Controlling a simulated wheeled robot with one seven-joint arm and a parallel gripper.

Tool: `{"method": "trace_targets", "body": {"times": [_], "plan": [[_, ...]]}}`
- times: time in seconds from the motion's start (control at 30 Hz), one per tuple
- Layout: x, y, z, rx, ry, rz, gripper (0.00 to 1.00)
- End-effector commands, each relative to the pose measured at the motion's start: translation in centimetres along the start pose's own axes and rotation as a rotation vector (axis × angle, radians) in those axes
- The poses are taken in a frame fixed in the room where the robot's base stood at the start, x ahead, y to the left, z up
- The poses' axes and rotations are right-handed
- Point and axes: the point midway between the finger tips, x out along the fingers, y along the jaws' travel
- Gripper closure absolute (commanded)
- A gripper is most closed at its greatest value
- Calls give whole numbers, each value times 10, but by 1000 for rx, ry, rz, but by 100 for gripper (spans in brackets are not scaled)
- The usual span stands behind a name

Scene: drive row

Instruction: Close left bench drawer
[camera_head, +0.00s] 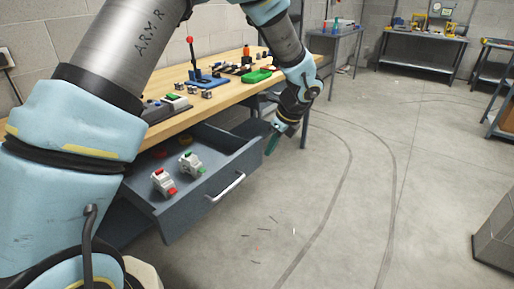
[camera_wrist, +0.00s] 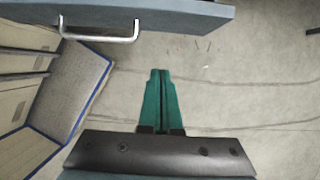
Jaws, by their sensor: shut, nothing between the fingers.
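The bench drawer (camera_head: 205,184) is pulled out from under the wooden-topped workbench (camera_head: 232,92) in the head view. Its silver handle (camera_head: 226,188) is on the front face. Small grey parts with red and green pieces (camera_head: 190,164) lie inside it. My gripper (camera_head: 271,145) points down just beyond the drawer's far right corner, apart from the handle. In the wrist view, the green fingers of my gripper (camera_wrist: 162,72) are together and empty. The drawer front (camera_wrist: 190,12) and handle (camera_wrist: 100,33) cross the top of that view, ahead of the fingertips.
A clamp tool with a red knob (camera_head: 205,72) and a green tray (camera_head: 257,76) stand on the bench top. Side benches (camera_head: 420,45) stand at the back. A grey box (camera_head: 498,238) is at the lower right. The concrete floor (camera_head: 340,190) between is open.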

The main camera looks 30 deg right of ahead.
Motion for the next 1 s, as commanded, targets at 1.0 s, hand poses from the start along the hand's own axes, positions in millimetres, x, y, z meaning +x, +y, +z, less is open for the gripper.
{"method": "trace_targets", "body": {"times": [1.0], "plan": [[107,1,38,-4,1,0,100]]}}
